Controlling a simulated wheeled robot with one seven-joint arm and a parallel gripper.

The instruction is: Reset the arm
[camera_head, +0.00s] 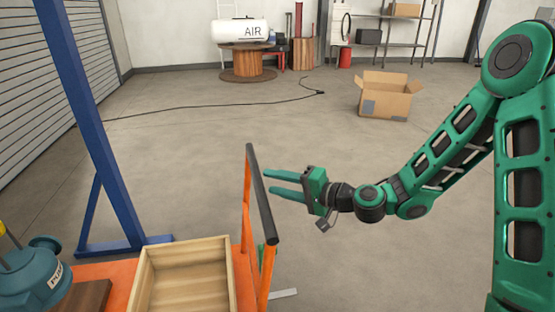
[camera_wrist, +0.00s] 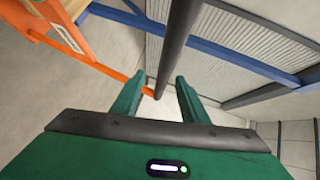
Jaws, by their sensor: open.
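My green arm comes in from the right in the head view and is bent at the elbow. My gripper (camera_head: 268,183) points left, its two green fingers apart with nothing held between them. The fingertips are close to the black-topped handle bar (camera_head: 262,195) of the orange cart. In the wrist view my gripper (camera_wrist: 155,92) shows both fingers spread, and the dark bar (camera_wrist: 177,50) crosses the view beyond and between them. I cannot tell whether the fingers touch the bar.
An orange cart (camera_head: 95,272) at lower left carries a wooden box (camera_head: 146,285) and a teal pump (camera_head: 35,278). A blue frame post (camera_head: 90,120) rises beside it. An open cardboard box (camera_head: 385,103) stands on the floor behind my arm. The middle floor is clear apart from a black cable (camera_head: 200,106).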

